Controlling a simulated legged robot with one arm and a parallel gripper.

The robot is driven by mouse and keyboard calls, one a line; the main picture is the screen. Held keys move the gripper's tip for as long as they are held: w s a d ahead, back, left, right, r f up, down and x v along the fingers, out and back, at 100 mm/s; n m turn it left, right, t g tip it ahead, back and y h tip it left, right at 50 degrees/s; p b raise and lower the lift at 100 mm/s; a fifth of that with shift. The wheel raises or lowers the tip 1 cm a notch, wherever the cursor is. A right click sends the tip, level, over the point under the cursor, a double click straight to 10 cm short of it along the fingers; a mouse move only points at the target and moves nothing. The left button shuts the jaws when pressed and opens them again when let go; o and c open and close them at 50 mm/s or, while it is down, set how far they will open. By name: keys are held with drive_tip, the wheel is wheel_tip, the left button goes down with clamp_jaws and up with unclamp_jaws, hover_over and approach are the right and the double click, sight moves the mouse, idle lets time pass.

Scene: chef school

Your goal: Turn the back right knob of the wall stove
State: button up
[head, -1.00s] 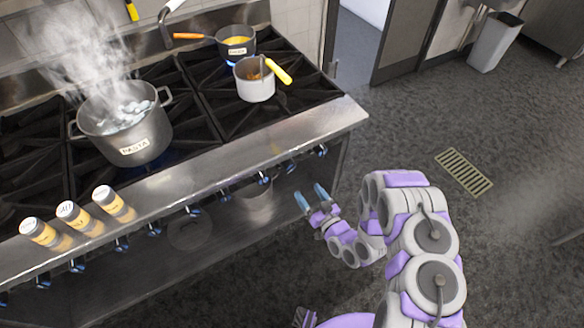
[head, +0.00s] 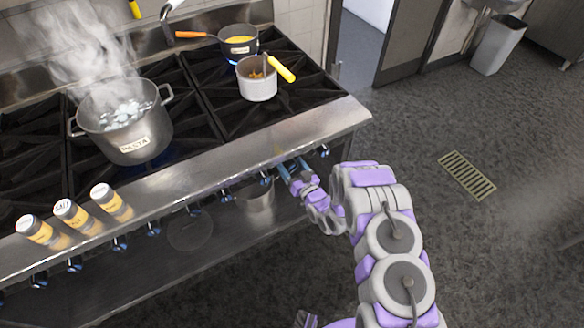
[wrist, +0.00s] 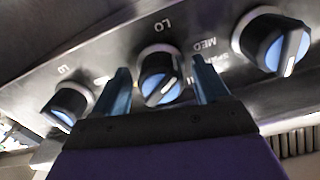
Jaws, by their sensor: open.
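The stove (head: 325,122) has a steel front with a row of black and blue knobs along it. My gripper (head: 294,167) is at this front, near its right end, with open blue fingers. In the wrist view, one knob (wrist: 161,80) sits between my two open fingertips (wrist: 162,72), which stand on either side of it; I cannot tell whether they touch it. Another knob (wrist: 270,42) is to the right and one (wrist: 68,104) to the left. In the head view my gripper hides the middle knob; the rightmost knob (head: 323,150) is clear. No label shows which burner each serves.
A steaming pasta pot (head: 125,130), a white pot (head: 257,86) with a yellow-handled utensil and a pan (head: 238,42) with an orange handle stand on the stove. Several seasoning jars (head: 72,214) stand on the front ledge. The floor on the right is clear around a drain (head: 467,176).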

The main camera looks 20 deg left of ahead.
drive_tip(key=shift+c, duration=0.2)
drive_tip(key=c, duration=1)
drive_tip(key=n, duration=0.3)
drive_tip(key=shift+n, duration=0.3)
drive_tip(key=shift+n+b, duration=0.35)
drive_tip(key=shift+n, duration=1.35)
drive_tip(key=o, duration=1)
